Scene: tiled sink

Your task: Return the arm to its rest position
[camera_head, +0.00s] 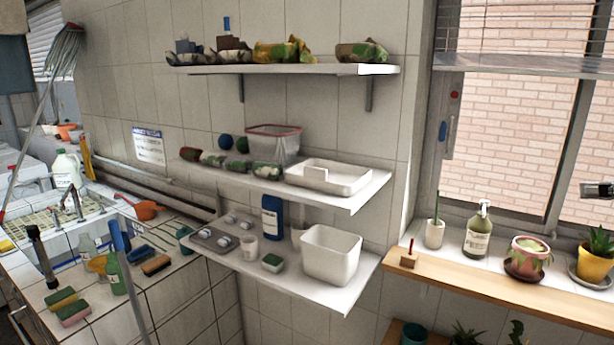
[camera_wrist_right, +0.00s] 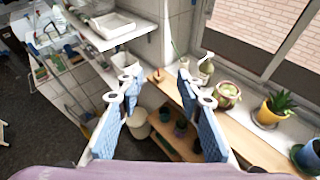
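My right gripper (camera_head: 597,190) shows only as a small dark and grey part at the right edge of the head view, in front of the window. In the right wrist view my right gripper (camera_wrist_right: 159,88) is open, its two blue-padded fingers wide apart with nothing between them. Beyond the fingers are the wooden sill and the lower plant shelf. My left gripper is not in view.
Wall shelves (camera_head: 345,195) hold trays, bins and packets. The tiled sink counter (camera_head: 185,290) at left holds bottles, brushes and sponges. A mop (camera_head: 62,55) leans there.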

